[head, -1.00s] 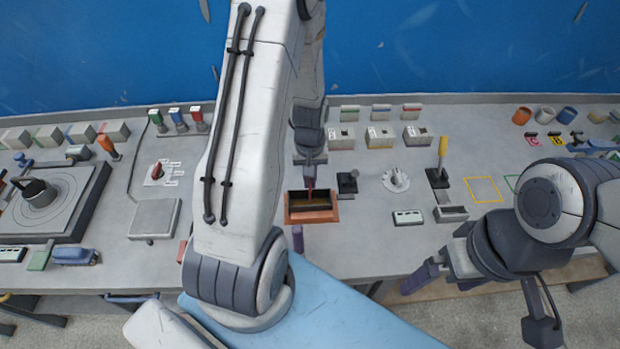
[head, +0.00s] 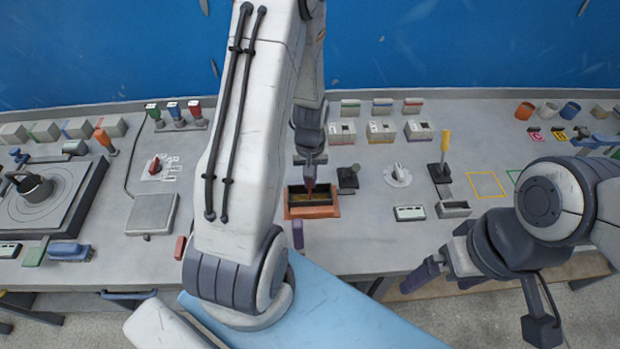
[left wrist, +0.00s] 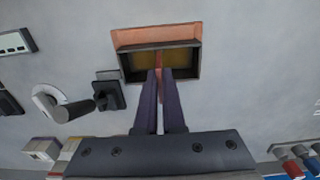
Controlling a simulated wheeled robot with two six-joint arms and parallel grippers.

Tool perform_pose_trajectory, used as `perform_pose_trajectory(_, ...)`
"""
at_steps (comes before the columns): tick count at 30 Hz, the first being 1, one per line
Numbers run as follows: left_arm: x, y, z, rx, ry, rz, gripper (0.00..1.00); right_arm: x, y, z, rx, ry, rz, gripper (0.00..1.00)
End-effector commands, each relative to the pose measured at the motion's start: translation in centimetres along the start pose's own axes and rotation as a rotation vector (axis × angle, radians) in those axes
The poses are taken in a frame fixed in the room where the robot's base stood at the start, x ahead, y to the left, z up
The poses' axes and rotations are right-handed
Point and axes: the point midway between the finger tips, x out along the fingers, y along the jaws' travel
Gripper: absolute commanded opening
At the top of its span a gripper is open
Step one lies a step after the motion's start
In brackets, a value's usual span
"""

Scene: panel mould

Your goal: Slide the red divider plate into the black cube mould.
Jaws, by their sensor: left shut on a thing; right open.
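The mould (head: 327,212) is a small open box with an orange-brown outer rim, dark inner walls and a yellowish inside. The plate shows as a thin red strip between the fingers, at the mould's middle. I cannot tell how deep it sits. My right gripper (head: 436,278) is open and empty, off the table's front edge.
Right of the mould stand a black joystick-like piece (head: 348,178), a white knob (head: 397,175) and a yellow-handled lever (head: 443,155). Small boxes (head: 380,131) stand behind. A red block (head: 180,248) lies left.

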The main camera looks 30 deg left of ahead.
Motion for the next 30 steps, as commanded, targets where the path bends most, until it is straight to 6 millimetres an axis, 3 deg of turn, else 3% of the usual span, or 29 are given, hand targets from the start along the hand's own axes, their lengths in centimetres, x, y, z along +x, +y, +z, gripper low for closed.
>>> perform_pose_trajectory(23,2.1,0.0,0.0,0.000,0.000,0.000,0.00,1.6,0.1,0.1,0.000,0.000,0.000,1.00)
perform_pose_trajectory(27,2.0,0.0,0.0,0.000,0.001,0.000,0.41,1.5,0.1,0.1,0.000,0.000,0.000,1.00)
perform_pose_trajectory(30,2.0,0.0,0.0,0.000,0.001,0.000,0.41,1.5,0.1,0.1,0.000,0.000,0.000,1.00)
